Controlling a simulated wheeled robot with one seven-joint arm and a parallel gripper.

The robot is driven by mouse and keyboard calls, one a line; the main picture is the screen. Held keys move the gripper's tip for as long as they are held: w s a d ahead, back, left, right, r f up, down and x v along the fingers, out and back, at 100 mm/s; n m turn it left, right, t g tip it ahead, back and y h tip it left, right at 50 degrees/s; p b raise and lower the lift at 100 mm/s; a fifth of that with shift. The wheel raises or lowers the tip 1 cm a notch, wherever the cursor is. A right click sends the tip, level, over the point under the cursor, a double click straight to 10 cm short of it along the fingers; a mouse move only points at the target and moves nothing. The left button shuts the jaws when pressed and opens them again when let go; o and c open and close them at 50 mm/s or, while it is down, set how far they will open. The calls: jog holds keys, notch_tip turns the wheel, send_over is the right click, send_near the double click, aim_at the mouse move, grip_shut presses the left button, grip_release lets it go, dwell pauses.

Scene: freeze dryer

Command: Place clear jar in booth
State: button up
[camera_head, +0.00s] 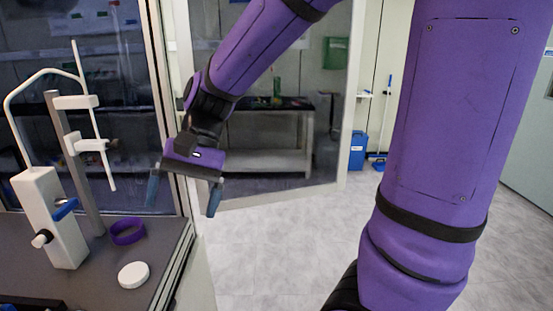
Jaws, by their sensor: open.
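My gripper (184,194) hangs from the purple arm at picture centre-left, pointing down, with its two blue-grey fingers wide apart. Nothing shows between them. It is in the air to the right of the grey bench top (85,250) and in front of a framed glass panel (265,130). I cannot make out a clear jar in this view. A framed enclosure with dark glass (110,45) stands behind the bench at the left; I cannot tell whether it is the booth.
On the bench are a white stand device (48,218) with a tall rod and clamps, a purple ring (127,232) and a white round disc or lid (133,274). Open tiled floor (290,250) lies right of the bench. A blue container (357,150) stands far back.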

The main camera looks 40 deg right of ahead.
jog(key=s+d+r+n+t+h, duration=0.2)
jog(key=s+d+r+t+h, duration=0.1)
jog(key=s+d+t, duration=0.1)
jog(key=s+d+r+n+t+h, duration=0.3)
jog(key=s+d+t, duration=0.1)
jog(key=d, duration=0.4)
jog(key=shift+s+r, duration=0.35)
jog(key=shift+s, duration=0.5)
jog(key=shift+c, duration=0.4)
